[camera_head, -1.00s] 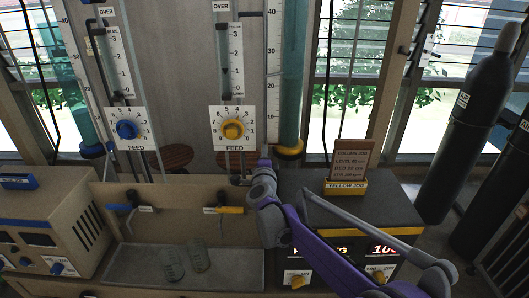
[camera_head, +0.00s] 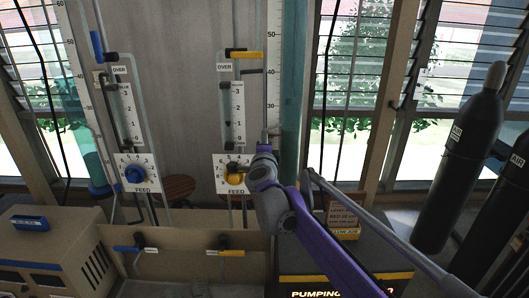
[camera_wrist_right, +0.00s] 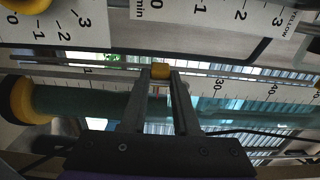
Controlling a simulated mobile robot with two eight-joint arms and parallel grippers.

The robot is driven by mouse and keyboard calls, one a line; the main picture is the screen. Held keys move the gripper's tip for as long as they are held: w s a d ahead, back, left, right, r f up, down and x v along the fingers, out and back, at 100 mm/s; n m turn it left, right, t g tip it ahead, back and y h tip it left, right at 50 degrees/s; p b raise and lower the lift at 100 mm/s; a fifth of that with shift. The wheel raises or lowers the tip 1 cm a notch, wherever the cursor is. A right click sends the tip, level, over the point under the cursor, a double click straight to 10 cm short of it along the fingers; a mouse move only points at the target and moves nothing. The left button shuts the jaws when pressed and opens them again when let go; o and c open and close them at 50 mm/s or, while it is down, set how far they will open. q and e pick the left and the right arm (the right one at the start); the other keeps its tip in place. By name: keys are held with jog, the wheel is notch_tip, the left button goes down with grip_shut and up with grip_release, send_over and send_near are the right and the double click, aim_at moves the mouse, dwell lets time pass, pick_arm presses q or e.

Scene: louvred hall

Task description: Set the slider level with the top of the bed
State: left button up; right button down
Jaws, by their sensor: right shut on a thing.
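My right gripper (camera_head: 264,148) is at the lower part of the right-hand scale (camera_head: 273,75), beside the teal glass column (camera_head: 291,125); its own arm hides most of it. In the right wrist view, the gripper (camera_wrist_right: 161,78) has its two fingers shut on a small yellow slider (camera_wrist_right: 160,71). The slider sits at the scale (camera_wrist_right: 245,90), left of the 30 mark. The column lies across this view (camera_wrist_right: 95,108), with its yellow foot (camera_wrist_right: 22,99) at the left. The fingers cover part of the column, and I cannot make out the top of the bed. My left gripper is out of view.
A job card (camera_head: 342,211) on a yellow holder stands right of my arm, partly covered. The yellow feed dial (camera_head: 234,178) and yellow lever valve (camera_head: 232,253) are left of my right arm. Black gas cylinders (camera_head: 457,165) stand at the right.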

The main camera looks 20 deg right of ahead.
jog(key=shift+r, duration=0.75)
jog(key=c, duration=0.6)
grip_release()
jog(key=shift+c, duration=0.2)
jog(key=b+v, duration=0.1)
jog(key=v, duration=1)
jog(key=shift+w, duration=0.1)
